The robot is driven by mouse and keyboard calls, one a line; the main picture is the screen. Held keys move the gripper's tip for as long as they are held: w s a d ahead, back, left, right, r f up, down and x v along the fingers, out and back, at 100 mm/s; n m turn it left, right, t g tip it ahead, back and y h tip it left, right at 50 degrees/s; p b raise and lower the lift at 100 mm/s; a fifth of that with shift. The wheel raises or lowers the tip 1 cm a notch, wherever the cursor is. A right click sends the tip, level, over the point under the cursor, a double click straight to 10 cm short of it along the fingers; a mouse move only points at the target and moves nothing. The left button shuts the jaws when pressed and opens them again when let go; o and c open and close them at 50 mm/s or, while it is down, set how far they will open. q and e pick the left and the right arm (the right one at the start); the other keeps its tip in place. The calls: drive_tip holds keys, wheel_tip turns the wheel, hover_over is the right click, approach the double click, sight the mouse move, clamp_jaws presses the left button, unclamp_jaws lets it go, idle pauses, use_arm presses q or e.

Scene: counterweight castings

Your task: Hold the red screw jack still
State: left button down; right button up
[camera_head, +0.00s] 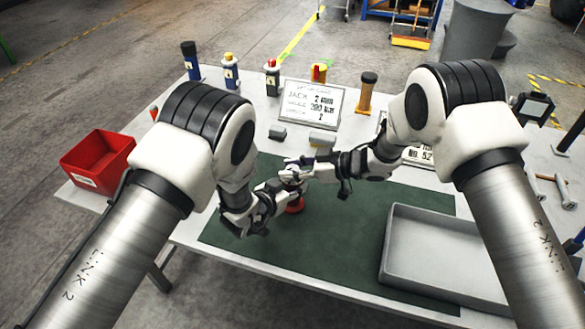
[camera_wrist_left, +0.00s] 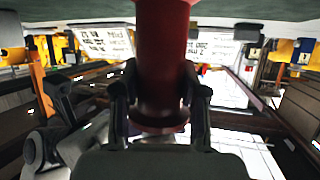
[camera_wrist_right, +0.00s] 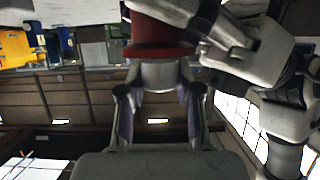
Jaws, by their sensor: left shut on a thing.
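The red screw jack (camera_head: 295,206) stands on the green mat (camera_head: 350,205), mostly hidden by my grippers in the head view. In the left wrist view its dark red body (camera_wrist_left: 162,70) rises between the fingers. My left gripper (camera_head: 284,191) is shut on this body from the left. My right gripper (camera_head: 300,170) is at the jack's top from the right. In the right wrist view its fingers (camera_wrist_right: 160,105) stand apart on either side of the jack's silver head (camera_wrist_right: 160,75), with gaps visible on both sides.
A grey tray (camera_head: 398,267) lies at the mat's right. A red bin (camera_head: 98,160) is at the table's left edge. A written sign (camera_head: 312,103), bottles and small grey blocks (camera_head: 277,132) stand behind the jack. The mat in front is clear.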

clamp_jaws()
drive_tip(key=shift+w+n+g, duration=0.1)
drive_tip(key=shift+n+g, duration=0.2)
use_arm(q)
drive_tip(key=shift+d, duration=0.1)
use_arm(e)
drive_tip(key=n+g, duration=0.3)
drive_tip(key=shift+g+y, duration=0.3)
drive_tip(key=shift+g, duration=0.1)
drive_tip(key=n+g+h, duration=0.1)
drive_tip(key=n+g, duration=0.4)
drive_tip(key=shift+g, duration=0.3)
drive_tip(key=shift+h, duration=0.3)
drive_tip(key=o, duration=0.9)
unclamp_jaws()
